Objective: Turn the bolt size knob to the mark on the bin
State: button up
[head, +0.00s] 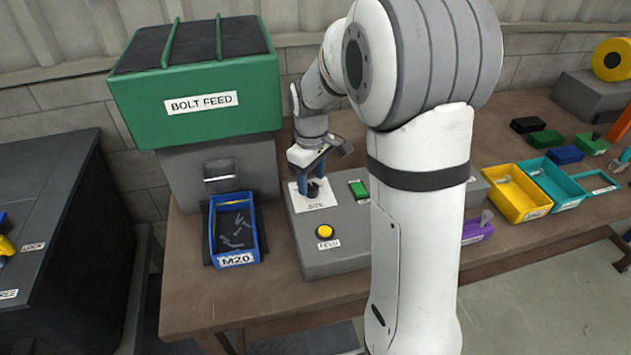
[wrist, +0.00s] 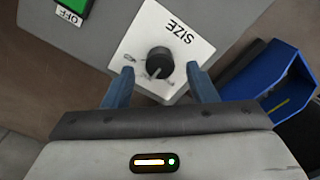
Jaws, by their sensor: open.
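The black bolt size knob (wrist: 159,63) sits on a white plate marked SIZE (wrist: 187,53) on the grey control box (head: 335,257). My gripper (wrist: 160,78) is open, with its two blue fingers on either side of the knob in the wrist view. I cannot tell whether they touch it. In the head view my gripper (head: 310,188) is over the plate and partly covers the knob. The blue bin (head: 261,240) below the bolt feed bears the mark M20 and holds several bolts. The knob's size marks are too small to read.
The green BOLT FEED hopper (head: 210,120) stands behind the bin. A yellow FEED button (head: 324,231) and a green switch (head: 358,189) are on the control box. A yellow bin (head: 518,191), a teal bin (head: 560,182) and a purple bin (head: 478,232) are at the right.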

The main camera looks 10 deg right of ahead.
jog(key=shift+f, duration=1.05)
jog(key=shift+c, duration=0.2)
jog(key=c, duration=0.9)
jog(key=shift+d, duration=0.3)
jog(key=shift+s+a+r, duration=0.1)
jog(key=shift+a, duration=0.15)
jog(key=shift+c, duration=0.2)
jog(key=shift+w+a+r, duration=0.1)
jog(key=shift+w, duration=0.1)
